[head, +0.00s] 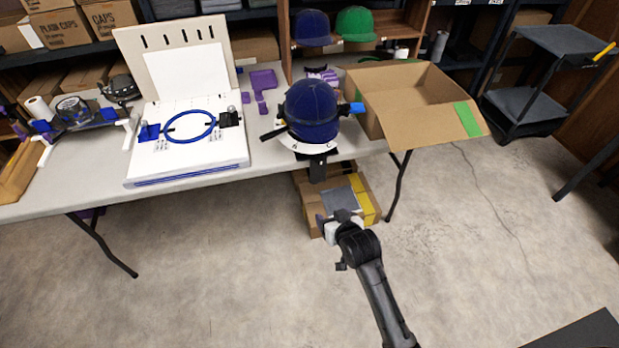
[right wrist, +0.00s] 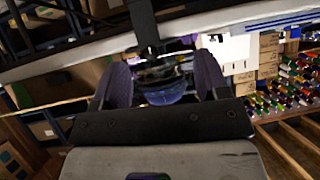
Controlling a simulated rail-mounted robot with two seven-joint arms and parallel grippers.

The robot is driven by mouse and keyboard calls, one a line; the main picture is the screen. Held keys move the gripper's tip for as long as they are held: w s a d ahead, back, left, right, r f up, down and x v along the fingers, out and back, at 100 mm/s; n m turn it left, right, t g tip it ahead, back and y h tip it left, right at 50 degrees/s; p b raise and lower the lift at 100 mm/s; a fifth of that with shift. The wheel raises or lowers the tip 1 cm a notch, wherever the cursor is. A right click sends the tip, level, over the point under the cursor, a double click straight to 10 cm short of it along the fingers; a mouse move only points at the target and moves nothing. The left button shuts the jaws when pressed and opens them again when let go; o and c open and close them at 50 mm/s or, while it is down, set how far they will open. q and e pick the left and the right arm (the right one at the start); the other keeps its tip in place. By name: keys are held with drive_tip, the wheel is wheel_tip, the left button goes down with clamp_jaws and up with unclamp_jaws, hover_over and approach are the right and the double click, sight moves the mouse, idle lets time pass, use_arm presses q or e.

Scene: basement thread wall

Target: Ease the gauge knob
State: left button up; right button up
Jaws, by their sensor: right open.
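A dark blue cap (head: 311,110) sits on a cap stand on the table, above a white lettered dial plate (head: 290,143). A black handle (head: 273,134) sticks out at the stand's left and a bright blue part (head: 356,108) at its right. I cannot tell which part is the gauge knob. My right gripper (head: 340,220) is below and in front of the table edge, apart from the stand. In the right wrist view its two purple-padded fingers (right wrist: 163,82) are spread, with a blurred blue round shape (right wrist: 165,95) beyond them. My left gripper is not in view.
A white hooping board (head: 190,160) with a blue ring stands on the left of the table. An open cardboard box (head: 410,100) is right of the stand. Another box (head: 365,205) sits on the floor under the table. The concrete floor in front is clear.

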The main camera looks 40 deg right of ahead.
sight(321, 162)
drive_tip(key=w+d+m+t+h+b, duration=0.1)
drive_tip(key=w+d+b, duration=0.1)
drive_tip(key=w, duration=0.3)
drive_tip(key=w+d+m+t+h+b, duration=0.1)
drive_tip(key=w+d+t+b, duration=0.1)
drive_tip(key=w, duration=0.4)
drive_tip(key=w+d+f+m+t+h+b, duration=0.1)
drive_tip(key=w+d+t+b, duration=0.1)
drive_tip(key=w+d, duration=0.3)
drive_tip(key=shift+w+d+f+m+h+b, duration=0.1)
drive_tip(key=shift+w+d+m+h+b, duration=0.25)
drive_tip(key=shift+w+b, duration=0.35)
drive_tip(key=shift+b+x, duration=0.35)
drive_tip(key=shift+x, duration=0.55)
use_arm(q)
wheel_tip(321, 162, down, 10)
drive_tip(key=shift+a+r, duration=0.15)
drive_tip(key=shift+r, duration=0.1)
use_arm(e)
drive_tip(key=shift+w, duration=0.15)
drive_tip(key=shift+c, duration=0.3)
